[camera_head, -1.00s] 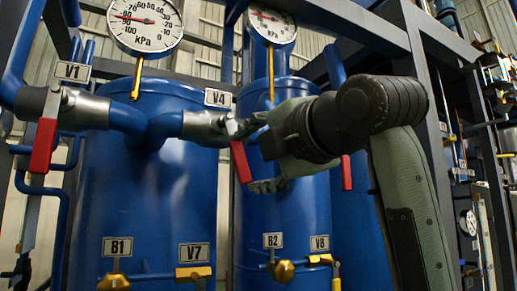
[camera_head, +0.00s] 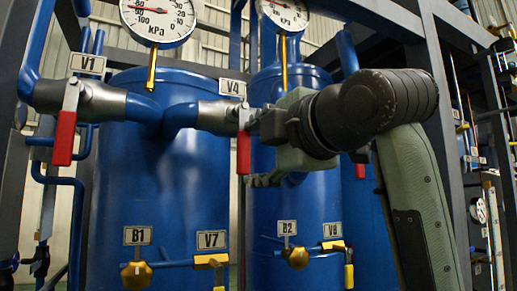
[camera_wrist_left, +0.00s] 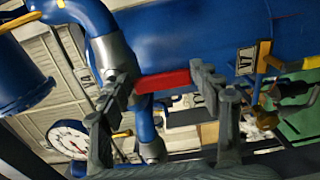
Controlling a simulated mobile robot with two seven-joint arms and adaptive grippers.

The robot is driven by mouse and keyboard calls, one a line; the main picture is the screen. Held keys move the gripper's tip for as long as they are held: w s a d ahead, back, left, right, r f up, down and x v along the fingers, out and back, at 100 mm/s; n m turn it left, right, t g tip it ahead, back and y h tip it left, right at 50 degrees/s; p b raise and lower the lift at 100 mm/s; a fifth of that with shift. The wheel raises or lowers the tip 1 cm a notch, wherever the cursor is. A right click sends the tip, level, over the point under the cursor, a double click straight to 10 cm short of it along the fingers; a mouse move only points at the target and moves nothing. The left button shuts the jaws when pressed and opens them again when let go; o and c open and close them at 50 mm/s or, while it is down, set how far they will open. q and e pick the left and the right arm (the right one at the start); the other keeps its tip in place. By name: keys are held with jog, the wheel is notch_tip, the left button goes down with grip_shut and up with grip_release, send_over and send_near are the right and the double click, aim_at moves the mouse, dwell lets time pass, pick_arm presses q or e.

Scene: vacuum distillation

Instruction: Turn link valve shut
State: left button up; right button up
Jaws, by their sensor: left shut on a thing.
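The V4 valve (camera_head: 217,117) sits on the link pipe between two blue tanks, with its label (camera_head: 232,88) just above. Its red handle (camera_head: 243,152) hangs nearly straight down. My left gripper (camera_head: 264,152) is at this handle, its fingers one above the other. In the left wrist view the red handle (camera_wrist_left: 163,81) lies lengthwise between the two fingers of my left gripper (camera_wrist_left: 165,88), which is shut on it. The exact finger contact is partly hidden in the head view. My right gripper is not in view.
Valve V1 with a red handle (camera_head: 64,138) is on the left pipe, hanging down. Pressure gauges (camera_head: 158,14) are above the tanks. Yellow valves B1 (camera_head: 136,274) and B2 (camera_head: 296,257) are below. A dark frame post (camera_head: 455,110) stands at the right.

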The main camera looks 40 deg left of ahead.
pick_arm(q)
jog(key=shift+r, duration=0.15)
jog(key=o, duration=1.4)
jog(key=shift+a, duration=0.15)
jog(key=shift+o, duration=1.4)
jog(key=shift+a, duration=0.15)
jog(key=v, duration=1.2)
